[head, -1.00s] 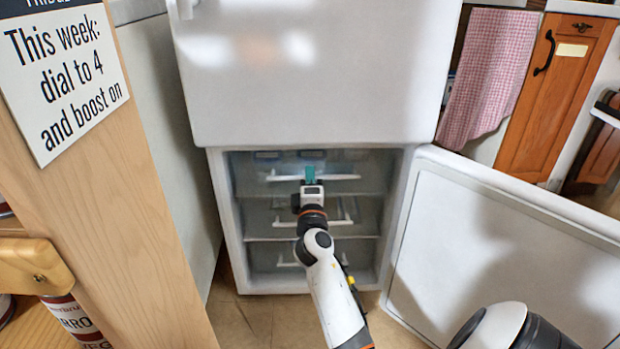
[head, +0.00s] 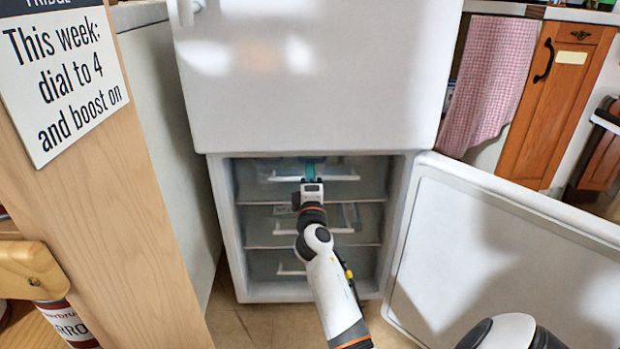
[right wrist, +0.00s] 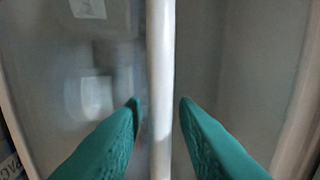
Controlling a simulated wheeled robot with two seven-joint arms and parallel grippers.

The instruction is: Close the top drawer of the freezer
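The freezer compartment (head: 225,225) is open below a closed white upper door. Its top drawer has a white handle bar (head: 343,177), which also runs upright through the right wrist view (right wrist: 160,60). I cannot tell exactly how far the drawer sticks out. My right gripper (head: 310,172) is at the middle of this handle. In the right wrist view its teal fingers (right wrist: 160,104) are apart, one on each side of the bar, with a narrow gap to it on both sides. The drawer's inside is blurred and dim. My left gripper is not in view.
The freezer door (head: 500,260) stands swung open to the right. Two lower drawers with white handles, the middle one (head: 340,230) partly behind my arm, lie below. A wooden panel with a sign (head: 65,75) stands close on the left. The upper door (head: 310,80) overhangs the opening.

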